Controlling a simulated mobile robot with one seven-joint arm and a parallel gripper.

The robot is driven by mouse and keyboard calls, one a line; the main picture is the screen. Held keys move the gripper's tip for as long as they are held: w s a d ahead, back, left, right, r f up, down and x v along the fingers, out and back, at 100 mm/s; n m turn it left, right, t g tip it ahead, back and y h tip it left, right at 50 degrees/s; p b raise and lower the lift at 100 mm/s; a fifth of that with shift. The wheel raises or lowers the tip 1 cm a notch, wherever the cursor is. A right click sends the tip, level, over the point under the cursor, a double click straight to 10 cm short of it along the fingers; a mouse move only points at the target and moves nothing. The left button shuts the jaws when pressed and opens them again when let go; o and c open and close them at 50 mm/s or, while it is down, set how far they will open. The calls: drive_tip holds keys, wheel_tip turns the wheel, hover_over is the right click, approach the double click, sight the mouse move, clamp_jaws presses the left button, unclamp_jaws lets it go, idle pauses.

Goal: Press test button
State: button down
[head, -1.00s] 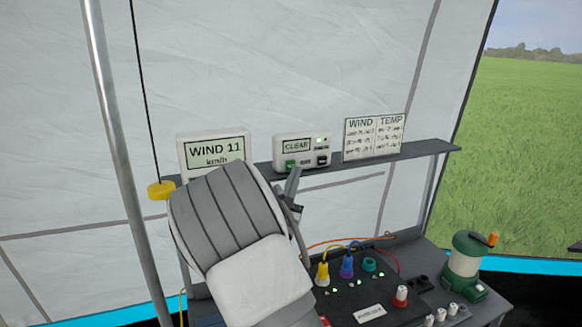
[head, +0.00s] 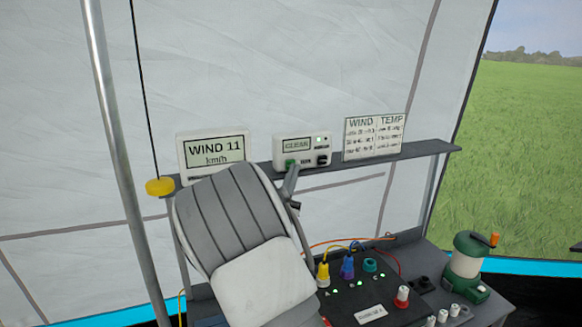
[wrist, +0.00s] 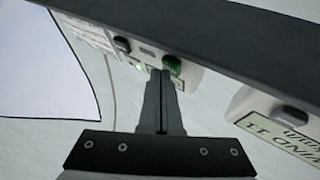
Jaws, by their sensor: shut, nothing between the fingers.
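A small white box (head: 302,149) stands on the shelf, with a screen reading CLEAR. It has a green button (head: 291,163) and a dark switch (head: 322,159) on its front; I cannot read the small labels beside them. In the wrist view the green button (wrist: 172,64) is right by the tips of my gripper (wrist: 160,72), slightly to their right. My gripper (head: 291,172) is shut and empty, just below and in front of the button in the head view. I cannot tell whether the fingertips touch it.
A pole (head: 125,180) and a yellow weight on a cord (head: 160,187) are at left.

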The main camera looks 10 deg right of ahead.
drive_tip(key=shift+w, duration=0.25)
idle(0.6)
drive_tip(key=shift+s+d+b, duration=0.1)
drive_tip(key=shift+s+b, duration=0.5)
drive_tip(key=shift+s, duration=0.25)
drive_tip(key=shift+s, duration=0.1)
drive_tip(key=s, duration=0.2)
drive_tip(key=s+d+b, duration=0.1)
drive_tip(key=s, duration=0.1)
drive_tip(key=shift+s, duration=0.35)
